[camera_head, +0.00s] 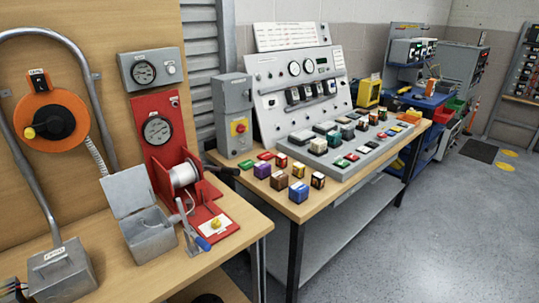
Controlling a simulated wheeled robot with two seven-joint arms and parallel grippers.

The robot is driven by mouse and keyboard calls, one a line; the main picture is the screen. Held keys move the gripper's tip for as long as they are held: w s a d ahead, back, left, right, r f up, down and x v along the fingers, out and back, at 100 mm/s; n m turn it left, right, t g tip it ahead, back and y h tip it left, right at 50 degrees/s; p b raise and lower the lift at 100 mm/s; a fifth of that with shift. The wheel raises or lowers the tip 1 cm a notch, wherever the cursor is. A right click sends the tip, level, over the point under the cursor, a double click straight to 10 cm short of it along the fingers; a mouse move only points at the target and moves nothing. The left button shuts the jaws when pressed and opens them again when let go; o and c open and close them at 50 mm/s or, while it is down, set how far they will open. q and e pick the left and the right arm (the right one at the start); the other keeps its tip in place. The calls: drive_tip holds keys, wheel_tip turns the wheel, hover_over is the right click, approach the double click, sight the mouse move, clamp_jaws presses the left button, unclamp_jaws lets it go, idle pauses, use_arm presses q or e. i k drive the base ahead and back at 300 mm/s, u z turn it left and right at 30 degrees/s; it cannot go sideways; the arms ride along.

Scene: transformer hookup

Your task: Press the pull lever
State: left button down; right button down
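A lever with a blue grip (203,243) stands on the front part of the red winch-like unit (165,150), on the near wooden table. Its metal arm rises to the upper left from the blue end, which points down toward the table's front edge. I take it to be the pull lever, though no label on it is readable. A yellow knob (216,223) sits on a white plate just right of it. Neither of my grippers shows in this view, and nothing touches the lever.
An open grey box (148,238) stands left of the lever. An orange reel (52,122) is on the wooden backboard. The second table (330,185) holds a control console and several coloured blocks.

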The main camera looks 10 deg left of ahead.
sight(231, 171)
drive_tip(key=i, duration=1)
drive_tip(key=u, duration=0.7)
